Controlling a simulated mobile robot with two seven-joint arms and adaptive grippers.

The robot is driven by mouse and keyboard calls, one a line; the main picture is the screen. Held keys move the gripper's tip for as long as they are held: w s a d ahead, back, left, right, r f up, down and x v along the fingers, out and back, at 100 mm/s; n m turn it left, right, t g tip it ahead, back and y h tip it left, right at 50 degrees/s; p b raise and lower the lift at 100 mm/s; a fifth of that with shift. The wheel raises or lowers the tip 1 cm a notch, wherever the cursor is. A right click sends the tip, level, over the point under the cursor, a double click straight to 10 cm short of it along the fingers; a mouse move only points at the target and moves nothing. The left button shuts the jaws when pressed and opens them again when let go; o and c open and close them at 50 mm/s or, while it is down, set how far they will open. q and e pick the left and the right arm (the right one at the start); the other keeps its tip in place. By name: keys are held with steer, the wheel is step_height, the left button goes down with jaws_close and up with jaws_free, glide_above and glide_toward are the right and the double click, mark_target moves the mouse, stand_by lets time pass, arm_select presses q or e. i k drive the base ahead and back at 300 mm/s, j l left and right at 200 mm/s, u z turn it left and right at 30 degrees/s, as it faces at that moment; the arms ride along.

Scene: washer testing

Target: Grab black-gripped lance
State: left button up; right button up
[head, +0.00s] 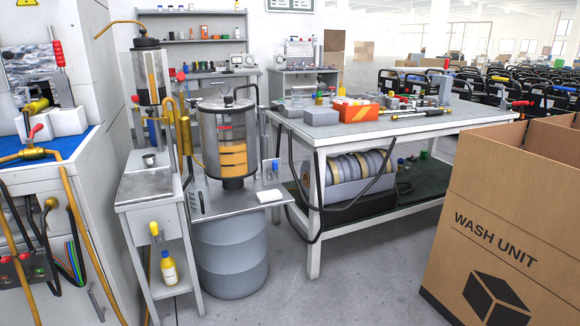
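Neither of my grippers is in view.
An orange box (355,110) and a grey block (321,117) sit left of the lance. A large cardboard box (500,220) stands front right. A steel bench (150,185) and a grey drum (231,250) stand left. Dark hoses hang off the table. Floor (370,270) is clear in front.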

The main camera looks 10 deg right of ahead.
mark_target(437, 111)
steer(key=i+z, duration=0.75)
steer(key=i, duration=0.2)
steer(key=i+j+z, duration=0.35)
steer(key=i+l, duration=0.05)
steer(key=l, duration=0.05)
